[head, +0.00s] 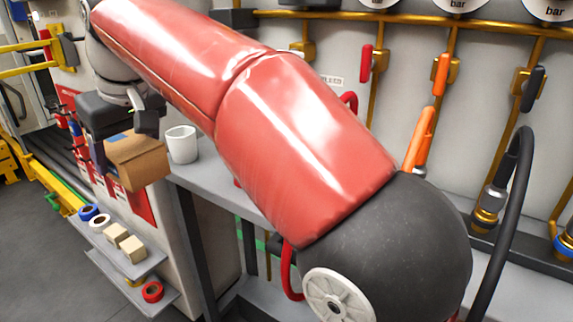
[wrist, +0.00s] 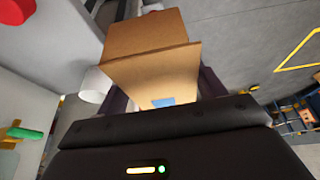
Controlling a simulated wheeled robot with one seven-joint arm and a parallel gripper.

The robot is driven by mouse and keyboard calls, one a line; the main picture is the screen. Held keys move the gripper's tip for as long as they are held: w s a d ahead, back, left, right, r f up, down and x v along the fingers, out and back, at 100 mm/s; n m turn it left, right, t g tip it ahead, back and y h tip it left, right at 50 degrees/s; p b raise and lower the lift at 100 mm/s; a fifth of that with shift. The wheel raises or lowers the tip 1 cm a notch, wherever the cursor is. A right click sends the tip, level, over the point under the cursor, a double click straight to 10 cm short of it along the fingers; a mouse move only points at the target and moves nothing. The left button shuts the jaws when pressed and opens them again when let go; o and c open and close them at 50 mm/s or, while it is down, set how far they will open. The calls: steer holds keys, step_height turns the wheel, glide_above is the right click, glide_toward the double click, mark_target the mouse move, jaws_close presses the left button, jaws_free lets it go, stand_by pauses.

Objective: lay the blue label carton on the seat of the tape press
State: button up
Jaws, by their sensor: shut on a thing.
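The blue label carton (head: 138,163) is a brown cardboard box with a small blue patch on top. My gripper (head: 121,137) is shut on it and holds it in the air at the left of the head view. In the wrist view the carton (wrist: 150,70) sits between the dark fingers, its blue label (wrist: 163,102) close to the palm. The carton looks tilted in the wrist view. I cannot make out the tape press or its seat in either view.
A white cup (head: 182,144) stands close right of the carton on a grey counter (head: 205,176). Below, a low shelf (head: 130,265) bears tape rolls (head: 99,222) and small tan boxes (head: 132,248). Pipes and valves (head: 440,75) line the wall. My red arm hides the middle.

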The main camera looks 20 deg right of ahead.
steer(key=p, duration=0.2)
glide_above(220, 161)
steer(key=s, duration=0.2)
steer(key=shift+d, duration=0.1)
steer(key=shift+w+d+f, duration=0.1)
steer(key=shift+d+f, duration=0.05)
steer(key=shift+f, duration=0.4)
steer(key=shift+d+f, duration=0.1)
steer(key=shift+f, duration=0.45)
steer(key=shift+c, duration=0.9)
steer(key=shift+f+b, duration=0.35)
steer(key=shift+f, duration=0.25)
steer(key=c, duration=0.4)
steer(key=shift+o, duration=0.2)
step_height(220, 161, down, 4)
steer(key=shift+a+r+b, duration=0.1)
steer(key=shift+r+b, duration=0.05)
steer(key=shift+b, duration=0.3)
steer(key=shift+f, duration=0.25)
steer(key=o, duration=1.2)
steer(key=shift+d, duration=0.2)
steer(key=shift+c, duration=0.2)
steer(key=shift+o, duration=1.2)
steer(key=shift+w, duration=0.2)
steer(key=shift+o, duration=0.6)
steer(key=shift+r, duration=0.15)
steer(key=shift+r, duration=0.1)
